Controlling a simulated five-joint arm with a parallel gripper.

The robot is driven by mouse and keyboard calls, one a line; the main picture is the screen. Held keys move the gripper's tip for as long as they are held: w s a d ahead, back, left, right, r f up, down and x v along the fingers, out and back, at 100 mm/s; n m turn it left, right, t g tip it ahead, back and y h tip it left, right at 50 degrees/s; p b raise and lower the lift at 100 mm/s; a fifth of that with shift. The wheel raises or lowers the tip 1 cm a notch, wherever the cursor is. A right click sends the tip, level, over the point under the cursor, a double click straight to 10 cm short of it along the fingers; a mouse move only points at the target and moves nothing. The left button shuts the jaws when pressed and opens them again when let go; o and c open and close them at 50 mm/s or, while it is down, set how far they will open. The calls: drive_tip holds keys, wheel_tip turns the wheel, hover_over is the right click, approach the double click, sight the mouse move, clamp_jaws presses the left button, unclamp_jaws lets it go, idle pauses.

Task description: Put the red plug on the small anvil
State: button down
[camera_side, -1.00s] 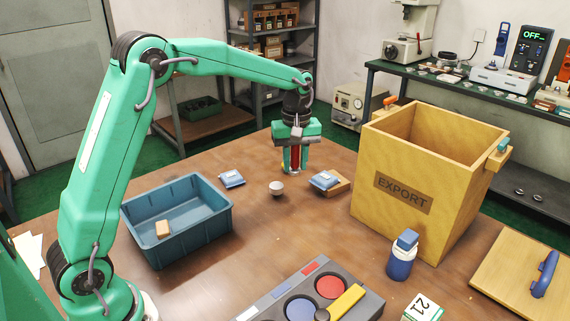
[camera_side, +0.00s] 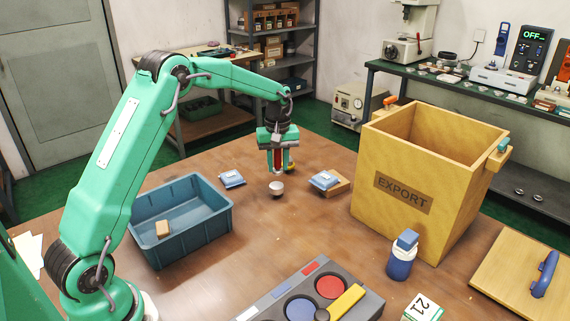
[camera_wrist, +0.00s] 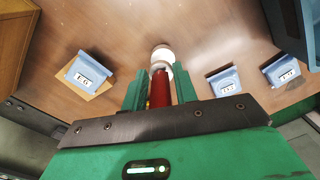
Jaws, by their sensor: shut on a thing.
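My gripper (camera_side: 277,170) is shut on the red plug (camera_side: 277,158), which stands upright between the fingers. In the wrist view the red plug (camera_wrist: 160,90) shows between the two green fingers, with a pale end beyond it. The small anvil, a short whitish round piece (camera_side: 276,188), stands on the table just below the fingertips in the side view. In the wrist view the anvil (camera_wrist: 162,53) is just beyond the plug's end, in line with it. I cannot tell whether the plug touches it.
A blue bin (camera_side: 182,240) stands at left, a tall EXPORT box (camera_side: 405,225) at right. A control panel (camera_side: 315,296) is at the front. Table between is clear.

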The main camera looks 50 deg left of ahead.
sight(277, 173)
drive_tip(key=shift+w+a+f, duration=0.2)
drive_tip(key=shift+a+f, duration=0.1)
drive_tip(key=shift+a, duration=0.25)
drive_tip(key=shift+f, duration=2)
drive_tip(key=shift+f, duration=0.15)
drive_tip(key=c, duration=1.1)
unclamp_jaws()
wheel_tip(277, 173, up, 12)
drive_tip(key=shift+f, duration=0.1)
drive_tip(key=shift+r, duration=0.25)
